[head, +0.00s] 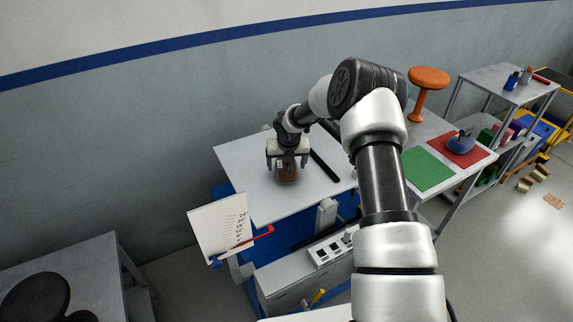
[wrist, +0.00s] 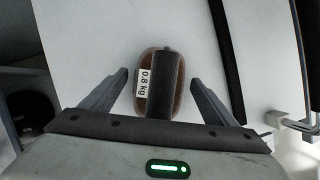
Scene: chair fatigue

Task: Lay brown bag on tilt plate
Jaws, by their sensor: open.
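The brown bag (head: 288,174) lies on the pale grey tilt plate (head: 242,152) in the head view, directly under my gripper (head: 288,160). In the wrist view the bag (wrist: 178,100) is a brown rounded shape with a black strip along its top and a white label reading 0.8 kg. My gripper (wrist: 159,92) is open, with one finger on each side of the bag. Gaps show between the fingers and the bag. Whether the bag's underside rests fully on the plate is hidden.
A white angle scale (head: 221,226) with a red pointer stands at the plate's front left corner. A black bar (head: 325,166) lies on the plate right of the bag. A green mat (head: 427,169) and a red mat (head: 463,150) lie on the bench at right.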

